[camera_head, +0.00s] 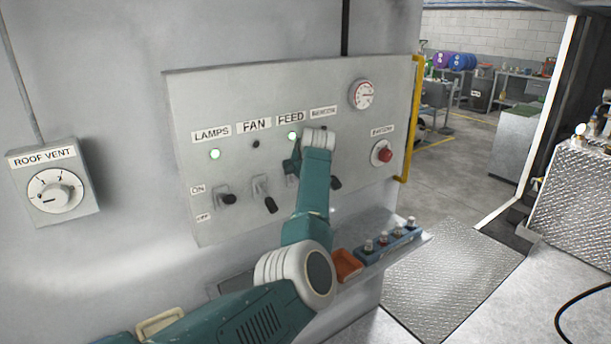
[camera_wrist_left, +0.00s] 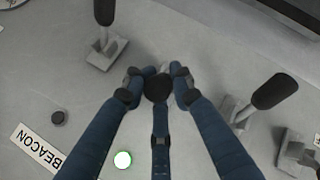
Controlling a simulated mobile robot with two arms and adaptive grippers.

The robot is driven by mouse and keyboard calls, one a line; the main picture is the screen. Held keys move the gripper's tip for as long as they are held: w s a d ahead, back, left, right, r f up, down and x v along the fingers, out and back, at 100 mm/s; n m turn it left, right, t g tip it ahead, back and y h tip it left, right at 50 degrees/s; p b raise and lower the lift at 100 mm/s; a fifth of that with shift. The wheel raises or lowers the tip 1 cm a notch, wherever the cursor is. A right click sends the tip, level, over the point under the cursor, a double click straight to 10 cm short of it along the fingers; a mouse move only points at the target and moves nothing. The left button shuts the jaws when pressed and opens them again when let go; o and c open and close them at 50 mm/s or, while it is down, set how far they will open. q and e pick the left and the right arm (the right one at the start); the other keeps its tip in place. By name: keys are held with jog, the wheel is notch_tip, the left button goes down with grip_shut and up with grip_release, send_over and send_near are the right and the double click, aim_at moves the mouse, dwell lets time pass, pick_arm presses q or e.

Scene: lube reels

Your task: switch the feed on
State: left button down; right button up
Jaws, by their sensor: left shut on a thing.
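The FEED label (camera_head: 290,118) is on the grey switch panel (camera_head: 215,100). The feed lamp (camera_head: 292,135) under it glows green; it also glows in the left wrist view (camera_wrist_left: 122,159). My left gripper (camera_wrist_left: 160,88) is shut on the feed switch's black lever (camera_wrist_left: 158,87), its dark fingers close around the knob. The lever shows nearly end-on, and its base is hidden by the fingers. In the head view my left arm covers most of this switch and the fingertips. My right gripper is not in view.
The fan switch (camera_head: 264,190) and the lamps switch (camera_head: 226,197) stand left of it. The beacon lever (camera_head: 335,183) is close on the right. A red button (camera_head: 384,155), a gauge (camera_head: 362,95) and a yellow rail (camera_head: 412,120) lie further right. A shelf (camera_head: 400,252) juts out below.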

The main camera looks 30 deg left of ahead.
pick_arm(q)
jog(key=shift+s+a+f, duration=0.1)
jog(key=shift+s+f, duration=0.05)
jog(key=shift+f, duration=0.05)
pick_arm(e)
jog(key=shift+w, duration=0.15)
pick_arm(q)
jog(key=c, duration=1.8)
grip_release()
jog(key=shift+c, duration=0.2)
jog(key=o, duration=0.3)
jog(key=shift+a, duration=0.25)
jog(key=shift+s+d+r, duration=0.15)
jog(key=shift+d+r, duration=0.25)
jog(key=v, duration=1.1)
jog(key=shift+a, duration=0.15)
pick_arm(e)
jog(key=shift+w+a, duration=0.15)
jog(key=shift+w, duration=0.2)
pick_arm(q)
jog(key=shift+s+f, duration=0.1)
